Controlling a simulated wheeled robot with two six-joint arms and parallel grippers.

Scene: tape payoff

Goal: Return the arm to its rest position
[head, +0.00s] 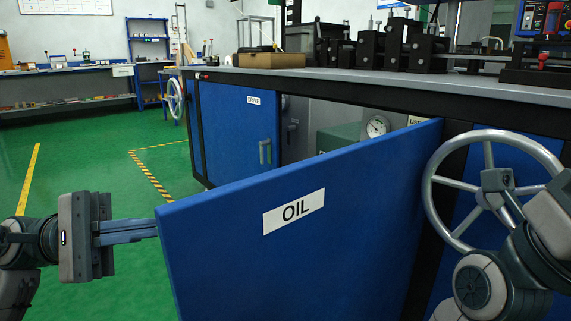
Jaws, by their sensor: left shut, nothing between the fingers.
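My left gripper (140,231) comes in from the left edge of the head view. Its fingers are shut with nothing between them. The fingertips end at the free edge of the open blue door labelled OIL (340,215); I cannot tell whether they touch it or lie partly behind it. My right arm (500,275) shows at the lower right in front of the handwheel, but I cannot make out its gripper.
The OIL door stands swung out from the blue cabinet, across the middle foreground. Behind it are an open compartment with a dial gauge (377,126) and another blue door (240,125). A grey handwheel (433,200) is at right. Green floor (90,170) is clear at left.

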